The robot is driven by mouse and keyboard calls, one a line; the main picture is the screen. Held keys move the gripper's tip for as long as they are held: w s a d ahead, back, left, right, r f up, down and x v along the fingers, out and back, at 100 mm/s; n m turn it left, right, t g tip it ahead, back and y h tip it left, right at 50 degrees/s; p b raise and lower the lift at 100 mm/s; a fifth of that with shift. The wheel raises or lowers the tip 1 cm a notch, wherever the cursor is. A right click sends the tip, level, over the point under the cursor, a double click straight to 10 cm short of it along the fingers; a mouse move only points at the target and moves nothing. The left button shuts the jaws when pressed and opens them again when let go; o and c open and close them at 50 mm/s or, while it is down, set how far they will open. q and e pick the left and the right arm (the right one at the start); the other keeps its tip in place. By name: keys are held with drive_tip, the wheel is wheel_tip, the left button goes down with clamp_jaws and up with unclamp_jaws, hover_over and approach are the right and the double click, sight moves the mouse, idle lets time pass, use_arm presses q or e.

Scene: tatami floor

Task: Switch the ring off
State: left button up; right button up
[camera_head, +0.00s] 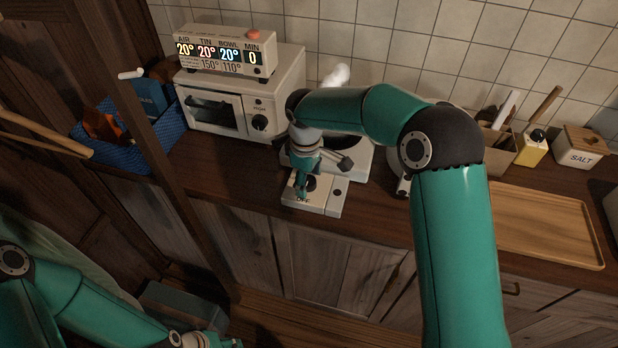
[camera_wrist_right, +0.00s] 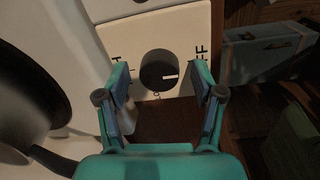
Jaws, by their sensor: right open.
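The ring's pale control panel (camera_head: 327,204) is at the front of the counter, with OFF lettering on its front edge. In the right wrist view its round dark knob (camera_wrist_right: 158,70) has a white pointer mark on its right side, toward the partly hidden OFF letters. My right gripper (camera_head: 302,187) is over the panel. In the right wrist view its open fingers (camera_wrist_right: 162,97) stand on either side of the knob, with gaps visible. The ring itself is mostly hidden behind my right arm and a pale vessel (camera_head: 352,170). My left gripper (camera_head: 208,341) is cut off at the bottom edge.
A white oven (camera_head: 215,134) with a display box (camera_head: 224,72) on top stands behind left. A wooden tray (camera_head: 545,230) and a salt box (camera_head: 582,157) are right.

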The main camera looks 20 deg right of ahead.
sight(308, 183)
drive_tip(key=shift+r, duration=0.1)
wheel_tip(308, 183, up, 12)
drive_tip(key=shift+s+a, duration=0.3)
drive_tip(key=shift+d+f, duration=0.1)
drive_tip(key=shift+f, duration=0.1)
idle(0.5)
